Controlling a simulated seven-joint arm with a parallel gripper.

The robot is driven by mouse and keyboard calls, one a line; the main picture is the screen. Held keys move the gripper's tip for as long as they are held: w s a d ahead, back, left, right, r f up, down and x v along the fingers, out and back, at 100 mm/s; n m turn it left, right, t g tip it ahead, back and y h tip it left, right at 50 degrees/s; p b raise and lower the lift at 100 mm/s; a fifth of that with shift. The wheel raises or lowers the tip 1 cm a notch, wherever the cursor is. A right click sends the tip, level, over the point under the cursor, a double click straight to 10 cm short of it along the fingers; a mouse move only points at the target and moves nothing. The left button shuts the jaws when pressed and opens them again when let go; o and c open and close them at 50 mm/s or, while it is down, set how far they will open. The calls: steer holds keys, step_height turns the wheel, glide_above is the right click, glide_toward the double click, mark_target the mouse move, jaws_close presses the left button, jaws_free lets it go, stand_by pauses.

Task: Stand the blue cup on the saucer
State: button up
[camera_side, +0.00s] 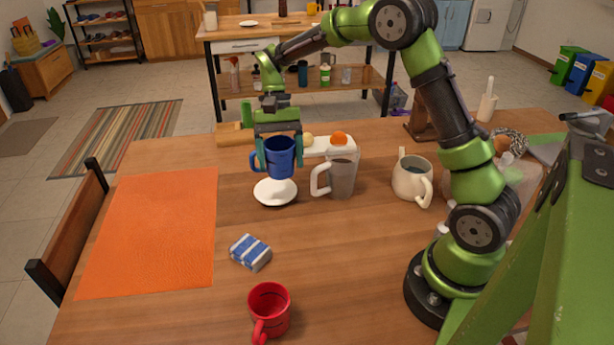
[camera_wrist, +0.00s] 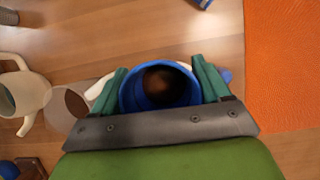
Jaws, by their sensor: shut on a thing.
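The blue cup (camera_side: 279,158) is upright between the fingers of my gripper (camera_side: 278,152), its handle pointing left in the side view. My gripper is shut on it from above, one finger on each side. The white saucer (camera_side: 275,191) is on the table directly below the cup, and a small gap seems to show between them. In the wrist view the blue cup (camera_wrist: 160,88) shows its round opening with a dark inside, between the two teal fingers. The saucer is mostly hidden in the wrist view.
A grey-brown mug (camera_side: 341,178) stands close right of the saucer. A cream pitcher (camera_side: 412,180) is farther right. A red mug (camera_side: 269,312) and a blue-white packet (camera_side: 250,253) are nearer the front. An orange mat (camera_side: 150,232) lies left. A white board (camera_side: 325,147) is behind.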

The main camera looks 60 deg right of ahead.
mark_target(272, 138)
steer(key=w, duration=0.1)
steer(key=w+d+r, duration=0.1)
steer(key=w, duration=0.1)
steer(key=shift+w+d+r+m, duration=0.1)
steer(key=shift+d+r+m, duration=0.1)
steer(key=shift+d+m, duration=0.15)
steer(key=shift+w+r, duration=0.15)
steer(key=shift+r, duration=0.05)
step_height(272, 138, down, 10)
steer(key=shift+a+r, duration=0.15)
steer(key=shift+r, duration=0.05)
steer(key=shift+f, duration=0.15)
steer(key=o, duration=1.2)
